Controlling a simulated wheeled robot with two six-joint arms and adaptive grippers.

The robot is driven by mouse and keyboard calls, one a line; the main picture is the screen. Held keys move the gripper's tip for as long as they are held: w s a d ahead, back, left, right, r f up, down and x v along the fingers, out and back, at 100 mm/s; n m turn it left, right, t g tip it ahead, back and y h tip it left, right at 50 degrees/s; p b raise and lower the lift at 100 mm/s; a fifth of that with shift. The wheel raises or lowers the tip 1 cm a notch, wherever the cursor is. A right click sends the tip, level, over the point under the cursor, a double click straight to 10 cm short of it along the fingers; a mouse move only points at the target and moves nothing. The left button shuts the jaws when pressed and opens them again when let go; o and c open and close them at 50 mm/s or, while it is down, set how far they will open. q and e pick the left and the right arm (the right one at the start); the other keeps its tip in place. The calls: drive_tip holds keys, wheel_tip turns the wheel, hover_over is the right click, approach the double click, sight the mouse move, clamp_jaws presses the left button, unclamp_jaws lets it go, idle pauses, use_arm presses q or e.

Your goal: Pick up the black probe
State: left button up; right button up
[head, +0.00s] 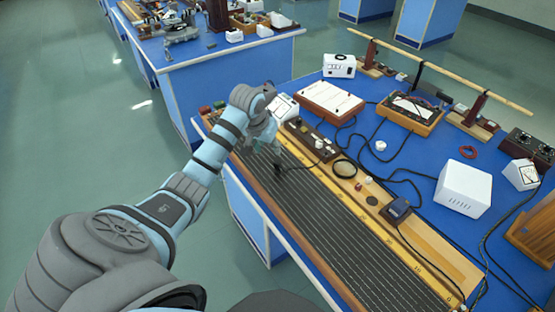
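A small black piece (279,168), which looks like the black probe, is at the upper end of the dark grooved board (345,232), with a thin dark cable running from it to the right. My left gripper (270,150) reaches over this end of the board, just above and beside the black piece. The gripper is small and partly blended with the things behind it, so I cannot tell whether its fingers are open, shut or touching the probe. My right gripper is not in view.
The lower grooved board is clear.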

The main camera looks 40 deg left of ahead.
sight(277, 162)
use_arm(q)
drive_tip(key=b+x, duration=0.1)
drive_tip(key=x, duration=0.3)
drive_tip(key=b+x, duration=0.1)
drive_tip(key=x, duration=0.4)
drive_tip(key=b+x, duration=0.1)
drive_tip(key=x, duration=0.3)
drive_tip(key=shift+w+d+f, duration=0.15)
drive_tip(key=shift+w+d, duration=0.1)
drive_tip(key=shift+w, duration=0.05)
drive_tip(key=shift+c, duration=0.6)
clamp_jaws()
